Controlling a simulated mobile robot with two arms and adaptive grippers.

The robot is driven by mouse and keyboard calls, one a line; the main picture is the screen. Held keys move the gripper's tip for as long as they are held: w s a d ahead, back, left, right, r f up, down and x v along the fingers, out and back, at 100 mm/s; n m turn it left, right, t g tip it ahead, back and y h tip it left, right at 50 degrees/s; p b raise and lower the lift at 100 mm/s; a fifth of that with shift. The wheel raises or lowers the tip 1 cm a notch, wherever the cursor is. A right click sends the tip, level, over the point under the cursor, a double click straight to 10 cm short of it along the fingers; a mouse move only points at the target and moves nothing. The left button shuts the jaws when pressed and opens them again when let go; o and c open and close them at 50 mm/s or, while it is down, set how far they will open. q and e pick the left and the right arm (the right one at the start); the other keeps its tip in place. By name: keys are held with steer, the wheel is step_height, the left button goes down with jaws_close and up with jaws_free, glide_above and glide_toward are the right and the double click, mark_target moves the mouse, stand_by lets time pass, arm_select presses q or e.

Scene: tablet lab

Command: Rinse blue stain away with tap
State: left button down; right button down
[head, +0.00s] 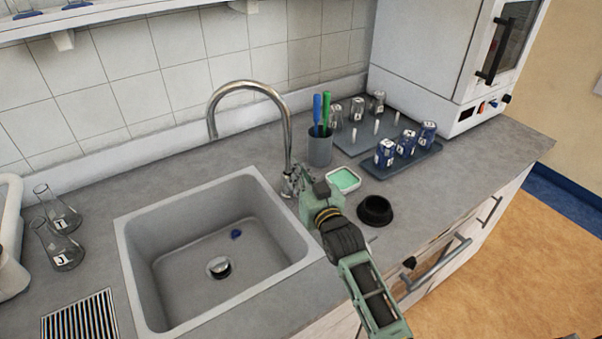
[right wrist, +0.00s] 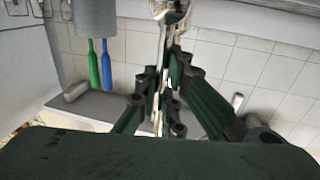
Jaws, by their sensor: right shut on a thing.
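The chrome tap (head: 288,140) stands at the right rear of the sink, its curved spout over the basin. No water stream shows. The grey sink (head: 185,272) has a small blue stain (head: 236,234) on its floor, beside the drain (head: 219,267). My right gripper (head: 298,184) is at the base of the tap, shut on the tap's handle. The handle is mostly hidden by the fingers. The tap (right wrist: 170,12) also shows in the right wrist view, with the fingers closed around a metal part. My left gripper is not in view.
Right of the tap are a grey cup (head: 320,150) with green and blue tools, a green sponge dish (head: 343,179) and a black bowl (head: 375,210). Trays with labelled vials (head: 385,152) stand beyond. Two flasks (head: 62,210) stand left of the sink.

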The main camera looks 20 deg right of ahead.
steer(key=shift+a, duration=0.1)
stand_by(0.3)
steer(key=shift+s+a+n, duration=0.15)
steer(key=shift+a+n, duration=0.35)
steer(key=shift+n, duration=0.4)
steer(key=c, duration=1.8)
jaws_free()
steer(key=shift+c, duration=0.2)
steer(key=shift+s, duration=0.1)
steer(key=s, duration=1.1)
steer(key=shift+s+d+f, duration=0.2)
steer(key=shift+s+d, duration=0.2)
steer(key=shift+d, duration=0.05)
